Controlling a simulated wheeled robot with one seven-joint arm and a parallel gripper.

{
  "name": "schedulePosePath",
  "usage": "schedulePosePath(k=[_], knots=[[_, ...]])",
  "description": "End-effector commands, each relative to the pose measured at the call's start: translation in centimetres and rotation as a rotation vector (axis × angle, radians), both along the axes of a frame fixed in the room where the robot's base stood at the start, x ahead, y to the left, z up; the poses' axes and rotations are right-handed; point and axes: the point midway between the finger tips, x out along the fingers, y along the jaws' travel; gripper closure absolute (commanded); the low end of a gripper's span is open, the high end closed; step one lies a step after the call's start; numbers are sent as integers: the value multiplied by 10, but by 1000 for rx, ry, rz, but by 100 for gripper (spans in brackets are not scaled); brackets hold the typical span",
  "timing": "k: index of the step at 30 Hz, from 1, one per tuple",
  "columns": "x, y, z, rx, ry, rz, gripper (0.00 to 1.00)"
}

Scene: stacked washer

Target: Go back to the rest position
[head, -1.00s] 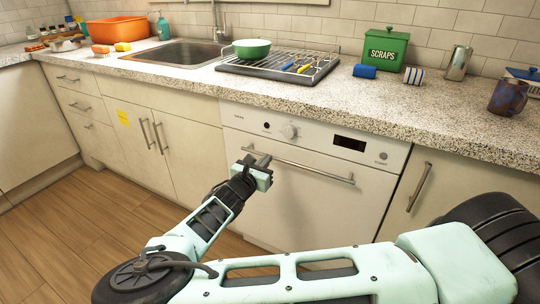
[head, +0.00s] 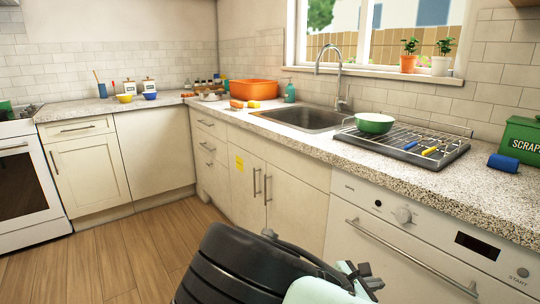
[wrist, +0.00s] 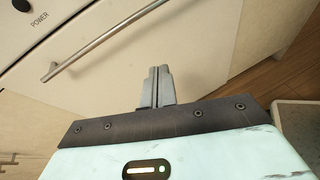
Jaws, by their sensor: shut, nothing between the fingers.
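My gripper (head: 369,275) shows at the bottom of the head view, in front of the white dishwasher (head: 420,262). My arm is folded close to the camera and hides part of the gripper. In the wrist view, the two grey fingers (wrist: 158,82) are together with nothing between them. The dishwasher front (wrist: 120,35) and its metal bar handle (wrist: 105,40) lie beyond the fingers there. The fingers look apart from the handle.
The speckled counter (head: 350,152) holds a sink (head: 305,118), an orange tub (head: 252,92), a drying rack (head: 420,142) with a green bowl (head: 374,123), and a green scraps box (head: 522,138). An oven (head: 28,190) stands far left. Wooden floor (head: 120,255) is open at lower left.

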Motion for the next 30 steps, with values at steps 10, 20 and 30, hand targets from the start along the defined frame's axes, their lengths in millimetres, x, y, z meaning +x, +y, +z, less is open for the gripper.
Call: schedulePosePath(k=[10, 20, 30], knots=[[-106, 46, 6, 560, 4, -471, 100], [-176, 108, 90, 965, -44, -778, 100], [-231, 126, 165, 1208, -152, -929, 100]])
